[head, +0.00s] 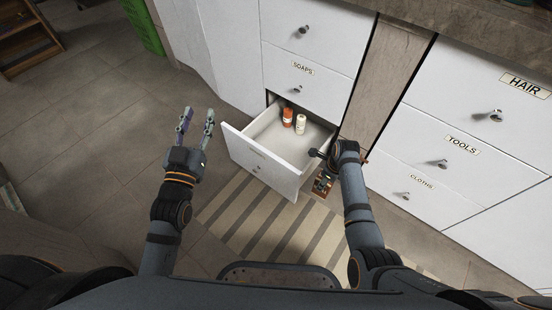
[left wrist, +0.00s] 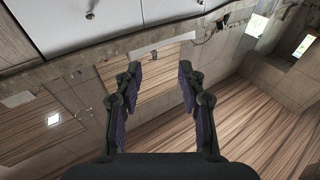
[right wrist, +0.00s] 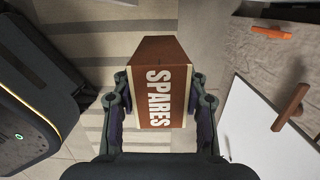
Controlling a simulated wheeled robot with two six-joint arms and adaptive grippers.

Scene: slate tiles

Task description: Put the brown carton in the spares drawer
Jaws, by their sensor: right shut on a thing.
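The brown carton (right wrist: 152,83), marked SPARES in white letters, is between the fingers of my right gripper (right wrist: 160,106), which is shut on it. In the head view my right gripper (head: 323,180) is just right of the open drawer (head: 266,171), and the carton is mostly hidden there. The drawer is pulled out of the white cabinet below the SOAPS drawer. Its own front label is too small to read. An orange bottle (head: 287,117) and a cream bottle (head: 301,124) stand inside, towards the back. My left gripper (head: 197,127) is open and empty, left of the drawer.
Closed drawers labelled SOAPS (head: 303,68), HAIR (head: 525,85), TOOLS (head: 462,144) and CLOTHS (head: 421,181) line the cabinets. A striped rug (head: 262,228) lies below the open drawer. A green crate (head: 143,25) stands at the upper left. The front of the drawer's inside is clear.

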